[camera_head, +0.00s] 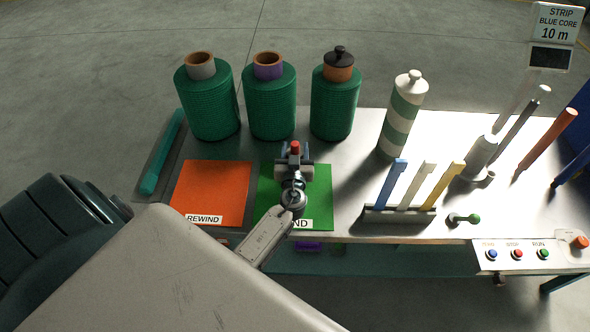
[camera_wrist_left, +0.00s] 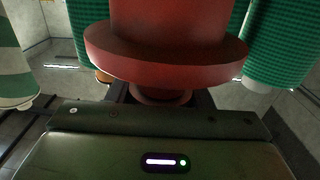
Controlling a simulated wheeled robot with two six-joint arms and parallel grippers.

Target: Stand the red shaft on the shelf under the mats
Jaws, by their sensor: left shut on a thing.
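The red shaft (camera_head: 295,147) shows in the head view only as a small red top between the jaws of my left gripper (camera_head: 293,170). In the left wrist view the red shaft (camera_wrist_left: 168,52) fills the upper middle, with a wide round flange; its upper end is cut off. My left gripper is shut on it, above the green mat (camera_head: 318,182). The orange mat (camera_head: 210,192) lies to the left. The shelf (camera_head: 400,262) shows as a teal strip below the table's front edge, partly hidden by my arm. My right gripper is not in view.
Several green netting rolls (camera_head: 207,105) stand along the back of the table (camera_head: 345,215). A striped bottle-shaped roll (camera_head: 402,115) and a rack of coloured bars (camera_head: 400,214) stand to the right. A purple thing (camera_head: 308,246) shows under the front edge. Buttons (camera_head: 517,254) are at front right.

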